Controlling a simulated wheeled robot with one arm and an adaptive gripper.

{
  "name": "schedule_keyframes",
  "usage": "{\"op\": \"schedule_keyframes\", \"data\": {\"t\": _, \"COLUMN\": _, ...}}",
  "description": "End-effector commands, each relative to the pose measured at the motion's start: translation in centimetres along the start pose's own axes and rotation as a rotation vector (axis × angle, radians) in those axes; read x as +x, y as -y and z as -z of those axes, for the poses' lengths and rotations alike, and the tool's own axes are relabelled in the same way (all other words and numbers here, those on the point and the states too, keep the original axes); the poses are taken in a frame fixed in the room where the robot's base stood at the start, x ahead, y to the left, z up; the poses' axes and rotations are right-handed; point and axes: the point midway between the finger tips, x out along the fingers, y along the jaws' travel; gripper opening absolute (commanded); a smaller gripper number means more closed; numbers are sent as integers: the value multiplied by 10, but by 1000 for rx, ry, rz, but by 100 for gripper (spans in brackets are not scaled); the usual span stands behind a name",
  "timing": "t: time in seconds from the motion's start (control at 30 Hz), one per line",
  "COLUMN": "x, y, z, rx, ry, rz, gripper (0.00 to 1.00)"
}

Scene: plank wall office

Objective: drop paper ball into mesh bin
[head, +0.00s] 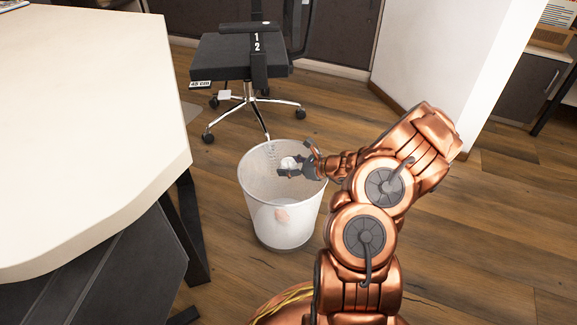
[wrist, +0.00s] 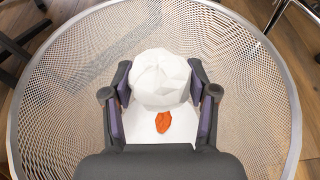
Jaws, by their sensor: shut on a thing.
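The white crumpled paper ball (wrist: 161,79) is held between the two fingers of my gripper (wrist: 160,100). In the head view the paper ball (head: 289,163) shows small and white at the fingertips of my gripper (head: 297,167). The white mesh bin (head: 262,192) stands upright on the floor. The gripper and ball are over the bin's opening, near its rim level. In the wrist view the bin's rim (wrist: 22,75) circles the ball and fingers. An orange-red patch (wrist: 163,122) and something white show lower down in the bin, partly hidden by the ball and gripper.
A pale-topped desk (head: 85,110) fills the left, with a dark leg close to the bin. A black office chair (head: 240,57) on castors stands behind the bin. A white wall (head: 440,50) is at the back right. The wooden floor (head: 490,220) to the right is clear.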

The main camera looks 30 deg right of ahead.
Motion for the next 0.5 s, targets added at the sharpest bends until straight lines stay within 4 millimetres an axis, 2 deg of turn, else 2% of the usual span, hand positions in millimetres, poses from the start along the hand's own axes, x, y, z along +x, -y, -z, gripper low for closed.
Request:
{"op": "schedule_keyframes", "data": {"t": 0.23, "x": 0, "y": 0, "z": 0, "rx": 0, "ry": 0, "rz": 0, "gripper": 44}}
{"op": "schedule_keyframes", "data": {"t": 0.27, "x": 0, "y": 0, "z": 0, "rx": 0, "ry": 0, "rz": 0, "gripper": 59}}
{"op": "schedule_keyframes", "data": {"t": 0.5, "x": 0, "y": 0, "z": 0, "rx": 0, "ry": 0, "rz": 0, "gripper": 84}}
